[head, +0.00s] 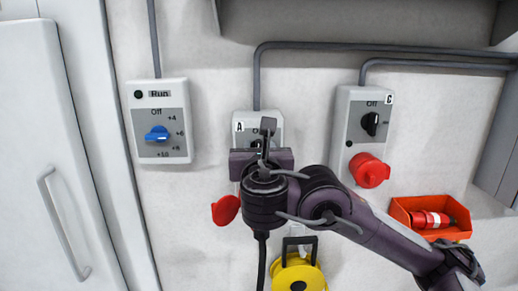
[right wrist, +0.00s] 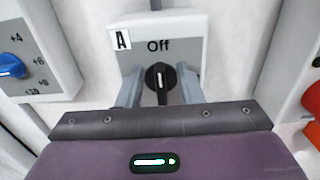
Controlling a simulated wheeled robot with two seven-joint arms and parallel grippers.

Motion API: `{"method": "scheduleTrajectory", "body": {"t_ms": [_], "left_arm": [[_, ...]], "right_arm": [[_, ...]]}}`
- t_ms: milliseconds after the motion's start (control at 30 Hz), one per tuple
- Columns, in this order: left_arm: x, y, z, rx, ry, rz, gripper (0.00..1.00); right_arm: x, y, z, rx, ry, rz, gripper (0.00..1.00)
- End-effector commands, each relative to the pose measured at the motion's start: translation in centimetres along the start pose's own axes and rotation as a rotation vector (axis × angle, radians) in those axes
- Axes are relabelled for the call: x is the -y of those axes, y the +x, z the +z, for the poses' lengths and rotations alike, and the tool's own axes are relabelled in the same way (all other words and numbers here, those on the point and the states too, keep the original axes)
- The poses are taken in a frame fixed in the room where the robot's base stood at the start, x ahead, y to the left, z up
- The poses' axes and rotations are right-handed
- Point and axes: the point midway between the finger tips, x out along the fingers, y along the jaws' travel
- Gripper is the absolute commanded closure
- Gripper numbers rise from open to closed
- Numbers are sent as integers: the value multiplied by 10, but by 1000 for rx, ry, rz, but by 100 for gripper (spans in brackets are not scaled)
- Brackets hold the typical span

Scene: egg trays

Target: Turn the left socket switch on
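The left socket box, marked A (head: 241,116), is mounted on the wall in the middle of the head view, largely hidden behind my right gripper (head: 267,131). In the right wrist view the box (right wrist: 193,42) shows the word Off above a black rotary switch (right wrist: 160,80). The switch's white mark points up towards Off. My right gripper (right wrist: 159,88) has one finger on each side of the switch, with a gap visible on both sides, so it is open around the knob. Whether the fingers touch the box face is unclear. My left gripper is out of view.
A box with a blue dial (head: 157,133) is to the left. Socket box C (head: 354,100), with a black switch and red socket cover (head: 369,170), is to the right. An orange bin (head: 400,213) holds a red plug. A yellow reel (head: 299,276) is below.

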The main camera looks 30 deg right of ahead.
Motion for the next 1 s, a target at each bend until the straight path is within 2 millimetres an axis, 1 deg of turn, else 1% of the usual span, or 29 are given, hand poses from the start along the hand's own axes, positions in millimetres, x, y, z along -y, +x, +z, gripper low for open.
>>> {"method": "scheduleTrajectory", "body": {"t_ms": [167,267,433,767,1000], "left_arm": [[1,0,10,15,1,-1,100],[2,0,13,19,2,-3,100],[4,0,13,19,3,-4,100],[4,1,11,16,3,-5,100],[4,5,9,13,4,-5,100]], "right_arm": [[0,0,0,0,-1,0,67],[0,0,0,0,-1,0,78],[0,0,0,0,-1,0,100],[0,0,0,-1,18,0,100],[2,0,-2,-2,124,0,100]]}}
